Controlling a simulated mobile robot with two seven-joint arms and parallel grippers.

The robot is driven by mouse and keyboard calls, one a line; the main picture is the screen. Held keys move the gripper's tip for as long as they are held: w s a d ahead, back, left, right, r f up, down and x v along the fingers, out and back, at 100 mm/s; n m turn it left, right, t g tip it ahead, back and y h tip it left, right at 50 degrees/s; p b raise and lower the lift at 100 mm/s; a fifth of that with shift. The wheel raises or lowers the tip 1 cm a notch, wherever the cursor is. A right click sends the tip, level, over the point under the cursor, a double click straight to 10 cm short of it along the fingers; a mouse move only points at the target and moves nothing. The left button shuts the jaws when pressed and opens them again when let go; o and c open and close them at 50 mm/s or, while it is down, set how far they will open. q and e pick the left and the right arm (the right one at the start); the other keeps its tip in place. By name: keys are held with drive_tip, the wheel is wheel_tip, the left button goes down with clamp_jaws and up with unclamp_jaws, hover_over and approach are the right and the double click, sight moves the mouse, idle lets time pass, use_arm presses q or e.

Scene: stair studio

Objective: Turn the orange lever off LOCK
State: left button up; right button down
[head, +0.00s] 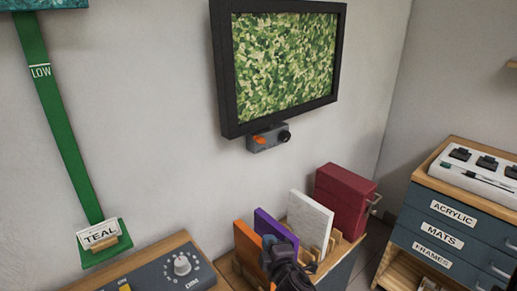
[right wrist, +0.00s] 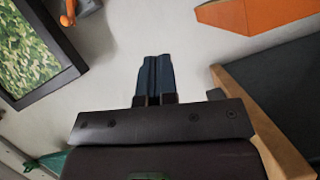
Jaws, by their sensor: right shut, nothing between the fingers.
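The orange lever (head: 258,140) sits on a small grey box (head: 268,139) with a dark round knob, on the wall under the framed green picture. LOCK lettering is not readable, so I cannot tell the lever's setting. The lever also shows at the top left of the right wrist view (right wrist: 68,16). My right gripper (head: 269,241) is low at the bottom of the head view, in front of the upright boards, well below the lever and apart from it. Its blue-grey fingers (right wrist: 155,58) are shut together with nothing between them. My left gripper is not in view.
The green picture's black frame (head: 228,88) hangs just above the lever. Orange (head: 244,243), purple (head: 268,225) and white boards (head: 310,218) stand near my right gripper, beside a red box (head: 343,193). A dimmer panel (head: 150,275) lies left. The wall between is clear.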

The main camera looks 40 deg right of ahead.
drive_tip(key=w+d+r+n+t+h, duration=0.2)
drive_tip(key=w+r+n, duration=0.4)
drive_tip(key=w+r, duration=0.3)
wheel_tip(320, 180, up, 5)
drive_tip(key=shift+f+t+h+p, duration=0.1)
drive_tip(key=shift+t+h+p, duration=0.25)
drive_tip(key=shift+t+h, duration=0.2)
drive_tip(key=shift+w, duration=0.1)
